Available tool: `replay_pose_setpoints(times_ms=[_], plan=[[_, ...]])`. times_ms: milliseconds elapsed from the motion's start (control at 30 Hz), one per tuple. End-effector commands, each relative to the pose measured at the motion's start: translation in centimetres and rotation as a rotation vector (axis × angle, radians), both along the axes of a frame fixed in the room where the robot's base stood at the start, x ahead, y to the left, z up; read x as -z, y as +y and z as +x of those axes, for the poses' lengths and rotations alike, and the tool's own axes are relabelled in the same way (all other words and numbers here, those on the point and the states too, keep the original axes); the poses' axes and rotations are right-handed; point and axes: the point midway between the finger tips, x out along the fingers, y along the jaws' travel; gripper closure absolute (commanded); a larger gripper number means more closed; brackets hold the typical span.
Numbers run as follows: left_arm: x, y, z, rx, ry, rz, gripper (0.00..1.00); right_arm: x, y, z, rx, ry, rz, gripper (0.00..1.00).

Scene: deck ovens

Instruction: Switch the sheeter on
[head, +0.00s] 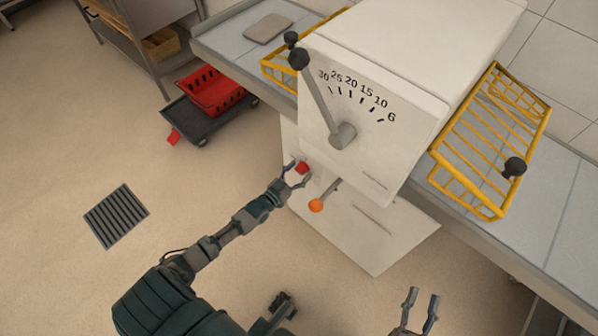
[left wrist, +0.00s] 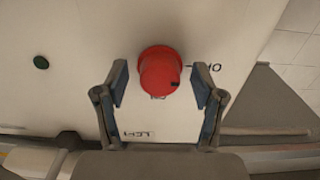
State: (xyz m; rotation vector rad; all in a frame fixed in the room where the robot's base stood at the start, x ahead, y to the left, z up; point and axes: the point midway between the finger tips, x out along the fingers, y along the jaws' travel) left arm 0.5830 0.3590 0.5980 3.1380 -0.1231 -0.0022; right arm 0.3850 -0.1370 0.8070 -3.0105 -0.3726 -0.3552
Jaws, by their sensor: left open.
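The white sheeter (head: 400,60) stands in the middle of the head view, with a thickness dial and a long black-knobbed lever on its front. A red knob (head: 302,168) sits low on its front face; it also shows large in the left wrist view (left wrist: 160,72). Dark lettering, partly hidden, is beside and below the knob. A small green button (left wrist: 41,62) is left of it in the wrist view. My left gripper (head: 296,172) is open, its fingers on either side of the red knob, apart from it. My right gripper (head: 421,300) is open and empty at the bottom of the head view.
An orange-knobbed lever (head: 316,205) sticks out just right of the red knob. Yellow wire guards (head: 492,140) flank the sheeter above its side tables. A red crate (head: 212,92) rests on a dark dolly (head: 197,122) at the left. The floor around my left arm is clear.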

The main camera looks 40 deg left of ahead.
Motion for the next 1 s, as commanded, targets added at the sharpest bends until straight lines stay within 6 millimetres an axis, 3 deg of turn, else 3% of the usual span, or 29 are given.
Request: replay_pose_setpoints(times_ms=[100,133,367,700,1000], plan=[[0.0,0.1,0.0,0.000,-0.001,-0.001,0.31,0.0,0.0,0.0,0.000,0.001,-0.002,0.60],[0.0,0.1,0.0,0.000,-0.001,-0.001,0.36,0.0,0.1,0.0,0.000,0.001,-0.002,0.60],[0.1,0.1,0.0,0.000,-0.001,-0.002,0.92,0.1,0.2,0.2,-0.001,0.005,-0.004,0.60],[0.1,0.2,0.0,-0.002,-0.002,0.034,0.92,0.2,0.3,0.3,-0.001,0.024,-0.008,0.60],[-0.1,0.2,0.0,-0.002,-0.015,0.214,0.92,2.4,-0.1,0.2,0.001,0.192,-0.062,0.60]])
